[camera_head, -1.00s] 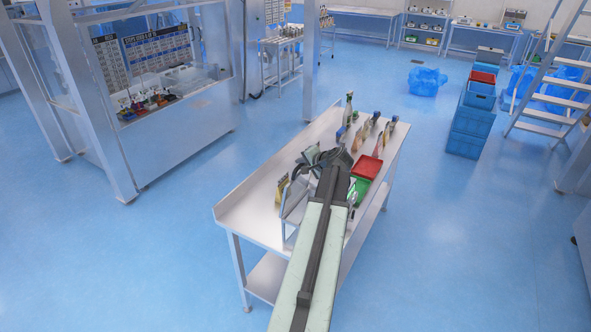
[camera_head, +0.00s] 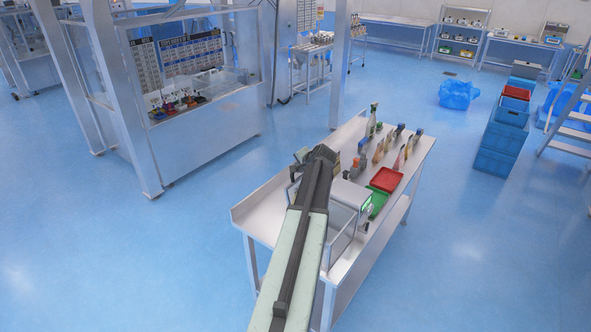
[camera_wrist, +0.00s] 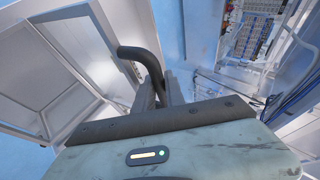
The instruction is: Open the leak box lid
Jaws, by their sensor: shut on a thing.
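The leak box (camera_head: 343,240) is a clear, pale-framed box on the near part of the steel table, partly hidden behind my arm. In the wrist view, pale framed panels (camera_wrist: 97,22) stand at the left and top; I cannot tell clearly which is the lid. My gripper (camera_head: 322,153) is above the table beside the box. In the wrist view my gripper (camera_wrist: 160,88) is shut on a dark curved bar (camera_wrist: 138,53), which looks like the lid handle. The lid's angle is hard to read, as my arm hides part of it.
A pale device with a small green screen (camera_head: 366,207) stands behind the box. A red tray (camera_head: 386,179), a green tray (camera_head: 379,200) and several bottles and pouches occupy the steel table (camera_head: 418,160). The blue floor (camera_head: 460,240) to the right is clear.

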